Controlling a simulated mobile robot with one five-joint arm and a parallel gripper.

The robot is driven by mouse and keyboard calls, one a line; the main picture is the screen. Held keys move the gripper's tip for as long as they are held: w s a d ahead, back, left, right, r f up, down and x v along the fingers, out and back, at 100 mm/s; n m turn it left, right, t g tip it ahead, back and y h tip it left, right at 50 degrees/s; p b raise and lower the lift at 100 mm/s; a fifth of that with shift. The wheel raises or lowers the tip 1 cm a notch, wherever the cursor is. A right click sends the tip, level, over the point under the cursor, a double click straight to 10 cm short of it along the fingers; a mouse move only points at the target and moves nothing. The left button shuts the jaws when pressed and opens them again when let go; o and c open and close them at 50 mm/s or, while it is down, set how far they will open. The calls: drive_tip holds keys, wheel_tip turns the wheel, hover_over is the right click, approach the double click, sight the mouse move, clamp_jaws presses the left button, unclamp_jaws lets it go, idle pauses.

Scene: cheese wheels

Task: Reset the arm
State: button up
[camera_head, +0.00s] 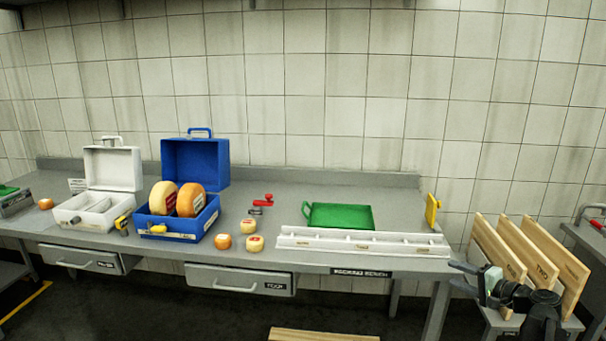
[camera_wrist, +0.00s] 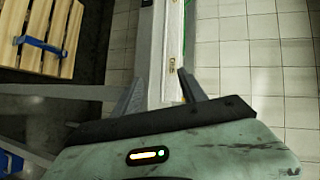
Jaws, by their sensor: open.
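My gripper (camera_head: 472,278) is at the lower right in the head view, in front of the bench's right end and left of the wooden boards. In the wrist view my gripper (camera_wrist: 160,92) has its two fingers spread apart with nothing between them. The grey bench (camera_head: 330,188) carries a blue case (camera_head: 194,160) with two cheese wheels (camera_head: 191,200) in it, and an open white case (camera_head: 113,168). Several small cheeses (camera_head: 249,227) lie near the blue case.
A green tray (camera_head: 340,216) lies behind a white rack (camera_head: 362,242) at the bench's right front. Wooden boards (camera_head: 540,250) stand upright at the right, close to my arm. A yellow item (camera_head: 432,210) stands at the bench's right end. Drawers (camera_head: 238,279) sit under the front edge.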

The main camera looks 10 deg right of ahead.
drive_tip(key=a+f+n+g+y, duration=0.1)
drive_tip(key=a+f+n+g, duration=0.3)
drive_tip(key=a, duration=0.7)
drive_tip(key=a+f+n+g, duration=0.2)
drive_tip(key=a+f+g, duration=0.3)
drive_tip(key=a, duration=0.6)
drive_tip(key=s+a+f+n+g+h, duration=0.35)
drive_tip(key=s+a, duration=0.25)
drive_tip(key=a, duration=0.2)
drive_tip(key=s+a+f+n+g+h, duration=0.25)
drive_tip(key=s+a+f, duration=0.25)
drive_tip(key=a, duration=0.3)
wheel_tip(320, 180, up, 12)
drive_tip(key=d+t+p, duration=0.1)
drive_tip(key=p, duration=1.1)
drive_tip(key=shift+h, duration=0.3)
drive_tip(key=shift+w, duration=0.1)
drive_tip(key=shift+c, duration=0.3)
